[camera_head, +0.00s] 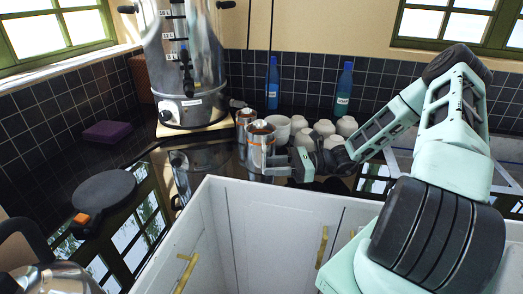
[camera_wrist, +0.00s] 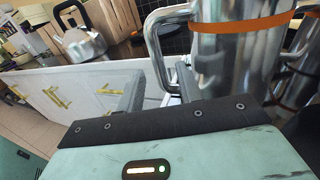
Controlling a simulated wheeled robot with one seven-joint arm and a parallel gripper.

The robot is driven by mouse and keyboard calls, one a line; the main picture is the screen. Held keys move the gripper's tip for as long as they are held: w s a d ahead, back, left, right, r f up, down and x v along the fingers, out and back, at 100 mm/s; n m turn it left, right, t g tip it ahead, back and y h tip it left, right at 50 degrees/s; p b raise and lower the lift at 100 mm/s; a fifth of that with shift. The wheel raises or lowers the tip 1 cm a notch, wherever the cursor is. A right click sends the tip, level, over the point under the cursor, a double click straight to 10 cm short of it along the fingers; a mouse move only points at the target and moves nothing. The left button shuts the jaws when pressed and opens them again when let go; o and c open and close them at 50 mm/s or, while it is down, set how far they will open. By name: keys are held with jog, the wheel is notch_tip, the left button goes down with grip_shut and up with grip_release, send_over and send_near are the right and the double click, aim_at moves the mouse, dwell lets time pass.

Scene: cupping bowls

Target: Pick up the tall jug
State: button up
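A shiny metal jug (camera_head: 261,145) with an orange band stands on the dark counter. In the wrist view the jug (camera_wrist: 235,60) fills the upper right, with its looped handle toward the left. A second metal jug (camera_head: 243,122) stands just behind it in the head view, and part of another banded metal vessel (camera_wrist: 300,75) shows at the right edge of the wrist view. My gripper (camera_head: 285,163) is low beside the front jug. In the wrist view its fingers (camera_wrist: 158,92) are apart, with the handle's lower part between them in the picture. Whether they touch the handle I cannot tell.
White bowls and cups (camera_head: 323,130) stand close behind my gripper. Blue bottles (camera_head: 273,85) stand at the back wall. A large metal urn (camera_head: 187,60) is at back left. A flat black round pan (camera_head: 104,190) lies on the left counter, with a kettle (camera_head: 55,278) in front.

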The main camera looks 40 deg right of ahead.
aim_at(264, 146)
jog(key=shift+x, duration=1.35)
jog(key=shift+r, duration=0.1)
grip_shut()
jog(key=shift+d+r, duration=0.1)
notch_tip(264, 146, up, 10)
